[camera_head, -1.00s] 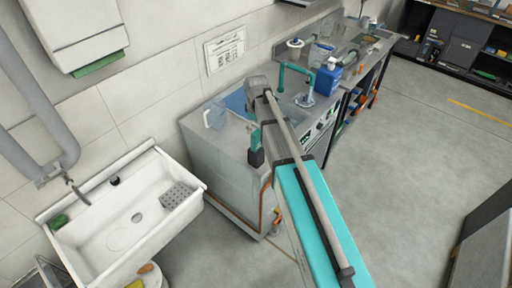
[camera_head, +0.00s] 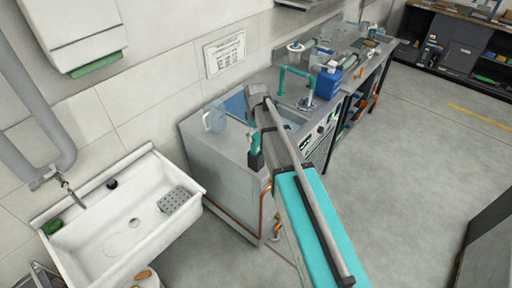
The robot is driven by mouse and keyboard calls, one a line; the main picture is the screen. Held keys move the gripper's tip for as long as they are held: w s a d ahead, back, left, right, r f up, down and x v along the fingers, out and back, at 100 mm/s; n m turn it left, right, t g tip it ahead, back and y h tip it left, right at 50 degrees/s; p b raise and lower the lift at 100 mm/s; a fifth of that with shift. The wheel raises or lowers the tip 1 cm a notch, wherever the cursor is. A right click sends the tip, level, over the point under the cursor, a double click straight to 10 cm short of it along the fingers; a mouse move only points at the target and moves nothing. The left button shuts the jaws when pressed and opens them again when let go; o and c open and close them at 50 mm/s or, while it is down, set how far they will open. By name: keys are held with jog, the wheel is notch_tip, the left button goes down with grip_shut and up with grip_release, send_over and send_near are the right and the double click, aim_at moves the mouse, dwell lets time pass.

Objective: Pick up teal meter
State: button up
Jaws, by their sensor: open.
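A small teal thing with a dark lower part (camera_head: 255,145), which looks like the teal meter, is at the near edge of the steel counter (camera_head: 208,150). It seems upright, and its details are too small to read. My arm reaches up from the bottom right, and its grey end (camera_head: 258,95) is over the counter, above and beyond the teal thing in the picture. My gripper (camera_head: 253,112) is small here and partly hidden by the arm. Its fingertips are hard to make out. I see nothing held in it.
A clear jug (camera_head: 214,117) stands at the counter's left end. A white sink (camera_head: 120,240) is at left. The floor at right is open.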

aim_at(256, 152)
jog(key=shift+w+f+b, duration=0.15)
jog(key=shift+f+b, duration=2)
jog(key=shift+f, duration=0.25)
jog(key=shift+c, duration=0.3)
jog(key=c, duration=0.9)
